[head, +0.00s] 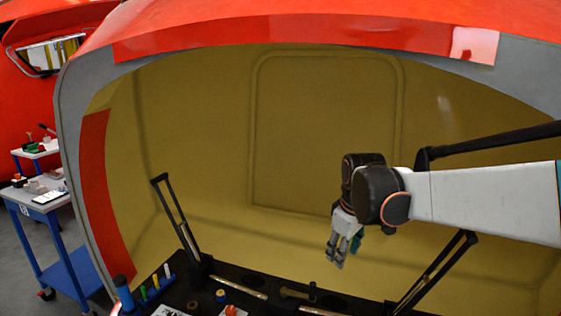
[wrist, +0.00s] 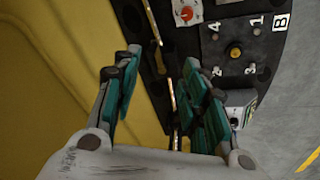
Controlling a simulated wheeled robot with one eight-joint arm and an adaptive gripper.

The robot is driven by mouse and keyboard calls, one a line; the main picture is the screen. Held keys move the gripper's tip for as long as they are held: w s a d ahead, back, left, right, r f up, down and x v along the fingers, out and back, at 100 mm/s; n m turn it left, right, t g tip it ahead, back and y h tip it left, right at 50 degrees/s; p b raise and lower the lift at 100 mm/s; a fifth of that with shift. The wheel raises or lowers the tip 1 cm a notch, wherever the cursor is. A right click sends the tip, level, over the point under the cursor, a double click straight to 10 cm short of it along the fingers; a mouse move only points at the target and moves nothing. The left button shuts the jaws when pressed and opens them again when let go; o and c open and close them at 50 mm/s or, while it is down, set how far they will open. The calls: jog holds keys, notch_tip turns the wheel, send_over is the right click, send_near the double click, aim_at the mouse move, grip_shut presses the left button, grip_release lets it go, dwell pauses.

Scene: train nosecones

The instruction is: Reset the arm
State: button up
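My gripper (head: 346,254) hangs at the end of my white arm, which reaches in from the right in the head view. Its grey fingers with teal pads point down, in front of the yellow inner wall (head: 325,130) of the nosecone and above the black ledge. In the wrist view my gripper (wrist: 165,85) has its fingers spread apart. Nothing is held between them. The black ledge shows through the gap.
The black ledge (head: 265,275) carries a hammer-like tool (head: 297,293), a red knob (head: 232,310) and several coloured cylinders (head: 143,293). A numbered panel (wrist: 247,28) is on it. Black struts (head: 180,220) rise near my arm. A blue trolley (head: 75,268) stands at left.

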jog(key=s+d+m+t, duration=0.2)
jog(key=s+m, duration=0.2)
jog(key=s, duration=0.8)
jog(key=s+d+m+t, duration=0.2)
jog(key=s+m, duration=0.2)
jog(key=s, duration=0.8)
jog(key=shift+d+m, duration=0.15)
jog(key=shift+m, duration=0.15)
jog(key=shift+r, duration=0.1)
dwell(0.4)
